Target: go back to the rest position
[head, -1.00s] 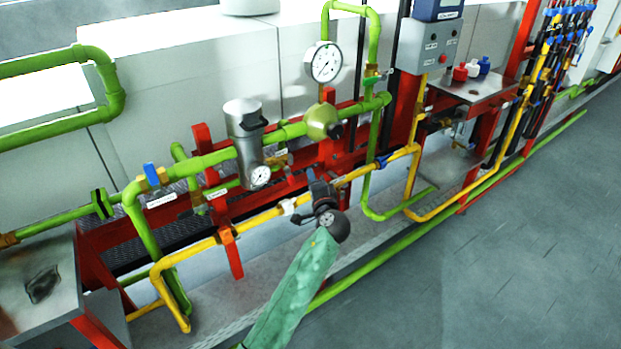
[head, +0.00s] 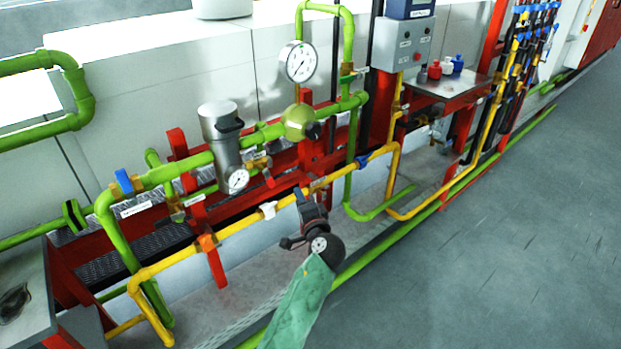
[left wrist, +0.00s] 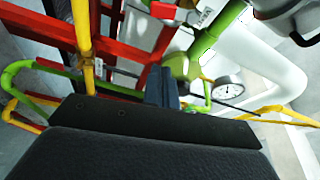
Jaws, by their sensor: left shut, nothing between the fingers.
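My left gripper (head: 304,200) is in the lower middle of the head view, at the end of my green-sleeved arm. It is shut with nothing in it. In the head view it overlaps the space just below the yellow pipe (head: 331,178); I cannot tell the exact gap. In the left wrist view the dark gripper (left wrist: 160,84) points toward red framework (left wrist: 110,50) and pipes. My right gripper is in neither view.
Green pipes (head: 184,165) with a silver filter housing (head: 222,140) and a round gauge (head: 299,62) run along the white wall. A grey control box (head: 404,42) hangs behind a metal table (head: 445,88) holding small bottles. The grey floor (head: 500,240) at right is clear.

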